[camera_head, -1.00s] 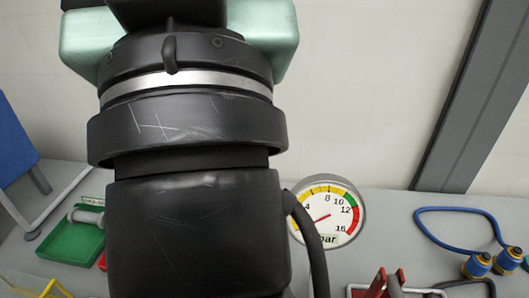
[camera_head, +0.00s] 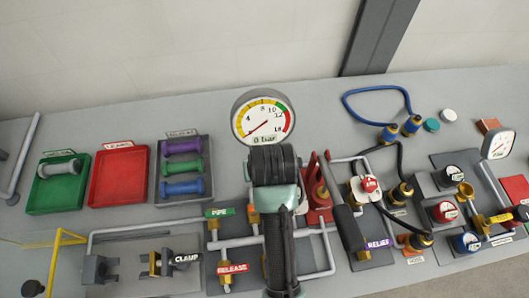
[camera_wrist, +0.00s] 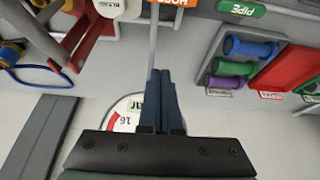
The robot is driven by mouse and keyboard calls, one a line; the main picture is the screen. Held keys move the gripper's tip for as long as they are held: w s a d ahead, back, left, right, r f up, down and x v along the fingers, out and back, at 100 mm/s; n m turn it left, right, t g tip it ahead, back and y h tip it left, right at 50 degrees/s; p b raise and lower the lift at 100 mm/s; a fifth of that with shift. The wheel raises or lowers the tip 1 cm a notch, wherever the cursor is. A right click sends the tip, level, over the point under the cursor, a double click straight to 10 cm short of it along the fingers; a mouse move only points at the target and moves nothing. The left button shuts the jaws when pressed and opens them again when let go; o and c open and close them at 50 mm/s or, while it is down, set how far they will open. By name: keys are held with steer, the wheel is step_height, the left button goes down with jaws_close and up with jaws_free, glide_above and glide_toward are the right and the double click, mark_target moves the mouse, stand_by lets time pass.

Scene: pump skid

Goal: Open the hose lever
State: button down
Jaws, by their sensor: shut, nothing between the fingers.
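The orange HOSE lever (camera_wrist: 167,3) shows upside down at the top edge of the wrist view, mostly cut off. In the head view, an orange piece (camera_head: 253,216) shows just left of my arm, which hides most of that spot. My gripper (camera_wrist: 160,74) is shut and empty in the wrist view, its fingertips below the orange label and apart from it. In the head view my wrist blocks sight of the fingers. The green PIPE lever (camera_head: 220,212) is left of my arm, and also in the wrist view (camera_wrist: 241,7).
The pressure gauge (camera_head: 263,117) stands behind my wrist and reads 0 bar. A red pump (camera_head: 318,190) with a dark handle is close on the right. The RELEASE lever (camera_head: 232,268) is in front, at left. Green (camera_head: 38,205) and red (camera_head: 118,180) trays lie farther left.

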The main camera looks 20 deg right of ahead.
steer(key=shift+s+f+g, duration=0.5)
steer(key=shift+s+f, duration=0.35)
steer(key=shift+s, duration=0.1)
steer(key=p+x, duration=0.1)
steer(key=x, duration=0.9)
steer(key=shift+a, duration=0.15)
steer(key=shift+s+a+r+p, duration=0.1)
steer(key=shift+s+a+p, duration=0.05)
steer(key=shift+s+p, duration=0.4)
steer(key=shift+s+a+r+p, duration=0.1)
steer(key=shift+s+a+p, duration=0.1)
steer(key=shift+s+p, duration=0.35)
steer(key=shift+s+a+f, duration=0.1)
steer(key=shift+s+a, duration=0.1)
steer(key=shift+s, duration=0.6)
